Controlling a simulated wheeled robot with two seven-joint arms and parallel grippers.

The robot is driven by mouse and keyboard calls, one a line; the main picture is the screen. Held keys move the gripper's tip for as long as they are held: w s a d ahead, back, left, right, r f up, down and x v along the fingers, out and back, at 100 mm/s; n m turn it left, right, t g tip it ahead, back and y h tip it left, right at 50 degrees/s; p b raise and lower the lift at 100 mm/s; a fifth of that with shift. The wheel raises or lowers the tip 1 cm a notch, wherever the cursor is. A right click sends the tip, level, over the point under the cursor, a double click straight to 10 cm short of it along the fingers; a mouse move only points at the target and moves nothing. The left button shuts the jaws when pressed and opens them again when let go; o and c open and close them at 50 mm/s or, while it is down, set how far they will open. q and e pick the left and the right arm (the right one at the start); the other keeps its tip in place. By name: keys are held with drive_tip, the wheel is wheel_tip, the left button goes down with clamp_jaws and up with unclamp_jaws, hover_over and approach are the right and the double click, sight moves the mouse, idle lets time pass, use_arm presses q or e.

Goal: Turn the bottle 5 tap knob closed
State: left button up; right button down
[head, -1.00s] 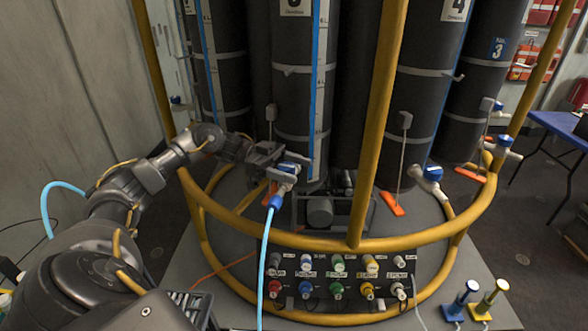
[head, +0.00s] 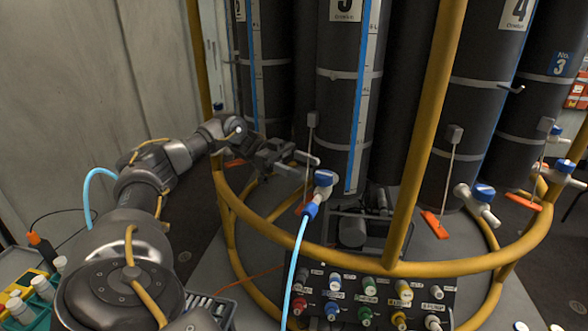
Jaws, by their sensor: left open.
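Bottle 5 (head: 342,105) is a tall dark cylinder with a white number label at its top and a blue-and-white scale strip. Its tap has a blue knob (head: 324,177) on a white body at the bottle's lower front. A light blue hose (head: 296,258) runs down from the tap through a blue fitting. My left gripper (head: 308,167) is open and empty, just left of and slightly above the knob, its fingers pointing right. It looks apart from the knob, though the depth gap is hard to judge. Whether the knob stands open or closed I cannot tell. My right gripper is out of view.
A yellow tubular frame (head: 425,130) rings the bottles, with an upright right of the tap. Bottle 4 (head: 486,100) and its blue-knobbed tap (head: 483,193) stand to the right. A panel of coloured connectors (head: 368,295) sits below. Orange-tipped levers hang by the bottles.

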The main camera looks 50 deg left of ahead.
use_arm(q)
drive_tip(key=shift+s+a, duration=0.2)
drive_tip(key=shift+a, duration=0.8)
drive_tip(key=shift+r, duration=0.1)
